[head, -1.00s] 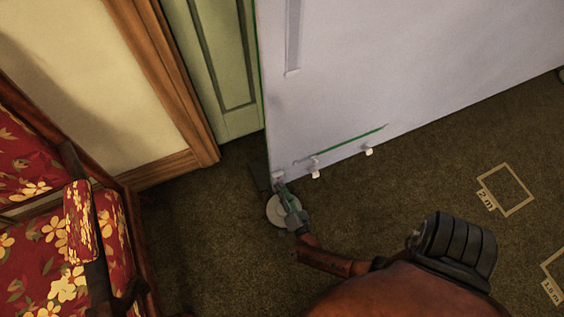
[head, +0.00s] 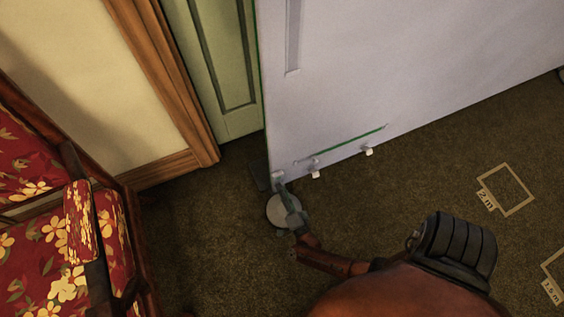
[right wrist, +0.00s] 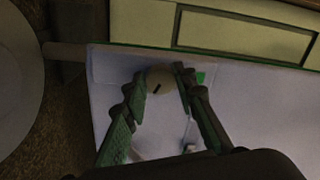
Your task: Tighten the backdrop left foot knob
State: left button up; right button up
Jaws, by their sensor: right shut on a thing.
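The backdrop (head: 420,70) is a large pale panel with a green edge, standing upright. Its left foot knob is a round beige knob with a dark mark, seen in the right wrist view (right wrist: 160,78) near the panel's lower corner. My right gripper (right wrist: 161,76) has one green-padded finger on each side of the knob and is shut on it. In the head view, my right gripper (head: 279,182) reaches the panel's lower left corner and mostly covers the knob. My left gripper is not in view.
Two small white pieces (head: 315,174) (head: 368,151) stick out along the panel's lower edge. A red floral chair (head: 80,225) stands at left. Carpet with a 2 m mark (head: 505,189) is clear at right.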

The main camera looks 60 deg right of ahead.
jog(key=o, duration=1.2)
jog(key=shift+c, duration=0.2)
